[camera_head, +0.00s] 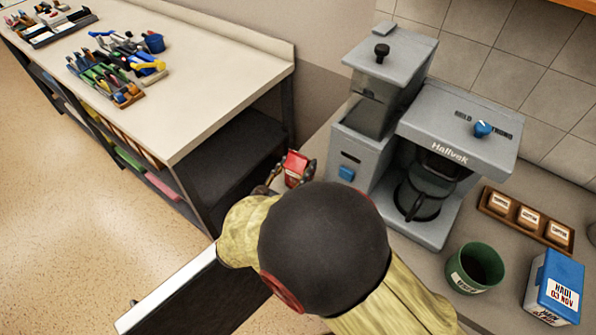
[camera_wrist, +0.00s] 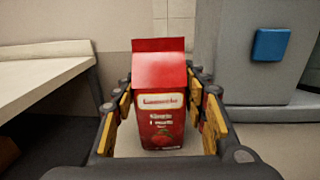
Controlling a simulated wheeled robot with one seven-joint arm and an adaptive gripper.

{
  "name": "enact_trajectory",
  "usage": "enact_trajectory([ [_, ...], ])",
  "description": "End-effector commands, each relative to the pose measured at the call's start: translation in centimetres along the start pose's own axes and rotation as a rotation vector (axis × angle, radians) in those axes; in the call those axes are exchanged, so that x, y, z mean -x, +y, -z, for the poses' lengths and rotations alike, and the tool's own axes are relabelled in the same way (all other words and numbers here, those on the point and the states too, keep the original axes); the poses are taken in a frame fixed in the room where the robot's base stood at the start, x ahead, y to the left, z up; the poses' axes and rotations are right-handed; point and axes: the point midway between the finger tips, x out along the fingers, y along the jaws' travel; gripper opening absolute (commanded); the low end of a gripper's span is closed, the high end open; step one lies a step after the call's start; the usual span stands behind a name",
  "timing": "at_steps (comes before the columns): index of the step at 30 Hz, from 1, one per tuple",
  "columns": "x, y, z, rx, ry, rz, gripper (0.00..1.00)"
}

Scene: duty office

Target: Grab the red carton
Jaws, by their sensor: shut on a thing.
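The red carton (camera_head: 295,167) stands near the left end of the counter, left of the coffee machine, in the head view. In the wrist view the red carton (camera_wrist: 160,100) is upright, with a gabled top and a cream label band on its front. My gripper (camera_wrist: 163,108) is around it, one finger along each side, shut on the carton. In the head view my gripper (camera_head: 292,172) shows only partly, because my arm covers much of it. The carton's base is partly hidden there.
A grey coffee machine (camera_head: 440,150) stands close right of the carton. A green mug (camera_head: 474,268), a blue-and-white box (camera_head: 553,287) and a wooden holder (camera_head: 526,218) are further right. A workbench (camera_head: 200,75) with tool trays is at the left.

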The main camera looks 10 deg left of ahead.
Motion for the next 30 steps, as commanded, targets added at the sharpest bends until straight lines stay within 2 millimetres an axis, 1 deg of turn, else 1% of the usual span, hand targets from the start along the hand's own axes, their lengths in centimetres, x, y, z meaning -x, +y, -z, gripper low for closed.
enact_trajectory([
  [1,0.0,0.0,0.0,0.0,0.0,0.0,0.23],
  [10,0.0,0.0,0.0,0.0,0.0,0.0,0.07],
  [20,0.0,0.0,-0.4,-0.001,-0.001,0.0,0.07],
  [23,0.0,0.0,-1.1,-0.002,-0.001,0.0,0.07],
  [26,0.0,0.0,-2.4,-0.003,-0.001,0.0,0.07],
  [28,0.0,0.1,-3.5,-0.004,-0.002,0.0,0.07],
  [30,0.7,-0.3,-4.5,-0.003,-0.002,-0.002,0.07],
])
